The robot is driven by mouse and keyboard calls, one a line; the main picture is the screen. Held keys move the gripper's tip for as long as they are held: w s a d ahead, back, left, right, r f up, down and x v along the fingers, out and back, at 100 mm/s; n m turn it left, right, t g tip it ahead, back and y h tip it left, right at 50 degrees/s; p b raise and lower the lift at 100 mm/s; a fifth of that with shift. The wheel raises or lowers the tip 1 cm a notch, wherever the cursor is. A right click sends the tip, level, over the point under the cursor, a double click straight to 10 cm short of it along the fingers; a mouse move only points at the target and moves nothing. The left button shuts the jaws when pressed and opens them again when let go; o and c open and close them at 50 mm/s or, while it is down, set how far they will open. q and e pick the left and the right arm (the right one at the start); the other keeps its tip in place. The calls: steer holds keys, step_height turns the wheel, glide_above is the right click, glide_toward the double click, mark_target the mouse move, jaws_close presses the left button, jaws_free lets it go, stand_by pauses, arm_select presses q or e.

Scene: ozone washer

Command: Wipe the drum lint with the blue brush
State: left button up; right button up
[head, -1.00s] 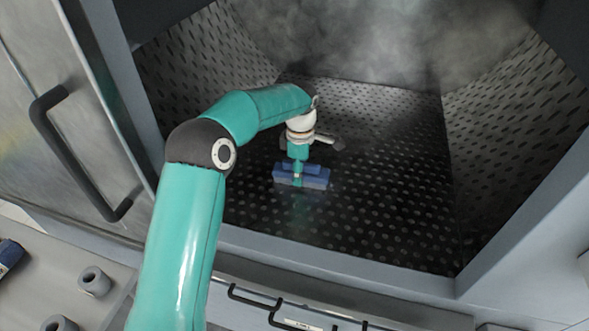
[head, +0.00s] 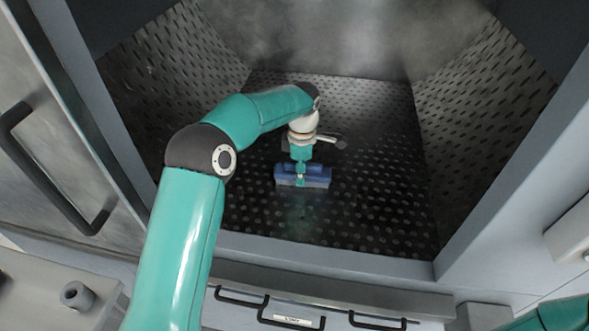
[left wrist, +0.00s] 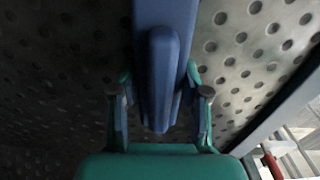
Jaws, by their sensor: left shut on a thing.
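The blue brush (head: 318,178) is inside the drum, low over the dark perforated floor (head: 370,205), left of the floor's middle. I cannot tell whether its bristles touch the floor. My left gripper (head: 300,170) is shut on the brush's handle from above. In the left wrist view the brush (left wrist: 165,25) runs between the two fingers of my left gripper (left wrist: 162,98). A lint patch does not stand out on the floor; the arm and brush hide part of it. My right gripper is out of view.
Grey haze (head: 350,40) hangs at the drum's back. Perforated walls slope up at both sides. The front sill (head: 330,258) and the open door with a black handle (head: 45,180) border the opening. A grey roll (head: 77,295) stands on the counter at lower left.

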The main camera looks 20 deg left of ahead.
mark_target(318, 173)
arm_select(q)
steer(key=shift+w+d+f+p, duration=0.1)
steer(key=shift+w+d+p, duration=0.15)
steer(key=shift+d, duration=0.8)
steer(key=shift+w+d+f+p, duration=0.1)
steer(key=shift+w+d+p, duration=0.1)
steer(key=shift+d, duration=0.8)
steer(key=shift+w+d+r, duration=0.1)
steer(key=shift+w+d, duration=0.2)
steer(key=shift+d, duration=0.85)
steer(key=shift+w+d, duration=0.3)
steer(key=shift+d, duration=0.85)
steer(key=shift+w+d+r, duration=0.1)
steer(key=shift+w+d, duration=0.2)
steer(key=shift+d, duration=0.85)
steer(key=shift+r, duration=3)
step_height(318, 173, up, 3)
steer(key=shift+f, duration=0.1)
